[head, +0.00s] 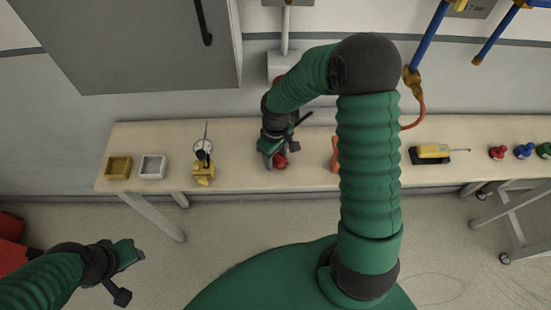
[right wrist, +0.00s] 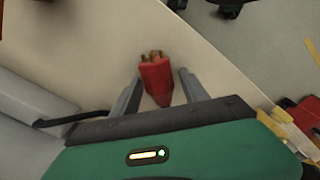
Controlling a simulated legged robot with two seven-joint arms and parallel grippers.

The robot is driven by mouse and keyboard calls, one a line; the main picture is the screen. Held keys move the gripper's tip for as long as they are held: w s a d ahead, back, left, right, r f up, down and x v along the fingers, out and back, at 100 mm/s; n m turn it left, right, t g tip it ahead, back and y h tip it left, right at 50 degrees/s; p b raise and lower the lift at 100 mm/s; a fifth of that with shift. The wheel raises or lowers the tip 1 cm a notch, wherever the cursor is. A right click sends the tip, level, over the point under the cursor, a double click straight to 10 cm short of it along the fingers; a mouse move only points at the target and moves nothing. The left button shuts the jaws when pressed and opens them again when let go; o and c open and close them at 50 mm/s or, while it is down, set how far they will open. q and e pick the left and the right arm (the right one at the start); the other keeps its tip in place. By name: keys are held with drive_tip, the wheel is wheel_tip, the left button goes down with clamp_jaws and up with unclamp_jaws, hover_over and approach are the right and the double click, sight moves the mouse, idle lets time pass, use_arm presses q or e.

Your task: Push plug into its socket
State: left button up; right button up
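The red plug (right wrist: 156,78) has brass prongs that point up in the right wrist view. It lies over the pale bench between the two grey fingers of my right gripper (right wrist: 161,79). The fingers are apart, with a gap showing beside the plug, so the gripper looks open around it. In the head view the right gripper (head: 275,152) is low over the bench, with the red plug (head: 281,161) partly hidden by it. A grey wall box (head: 290,61) has a red part partly hidden behind my right arm; I cannot tell if it is the socket. My left gripper (head: 128,256) is away from the bench.
On the bench (head: 240,180) stand a yellow tray (head: 118,167), a white tray (head: 153,166), a gauge on a yellow base (head: 203,165), a yellow device (head: 431,152) and several coloured knobs (head: 524,151). An orange object (head: 335,155) is partly behind my right arm.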

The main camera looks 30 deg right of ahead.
sight(276, 155)
drive_tip(key=shift+d, duration=0.2)
drive_tip(key=c, duration=0.5)
clamp_jaws()
drive_tip(key=shift+a, duration=0.15)
drive_tip(key=shift+r, duration=0.5)
wheel_tip(276, 155, up, 2)
drive_tip(key=shift+r, duration=0.15)
drive_tip(key=s+a+r, duration=0.1)
drive_tip(key=s+a, duration=0.9)
drive_tip(key=a, duration=0.2)
drive_tip(key=shift+s+r+b, duration=0.2)
drive_tip(key=shift+r+b, duration=0.1)
drive_tip(key=shift+b, duration=0.05)
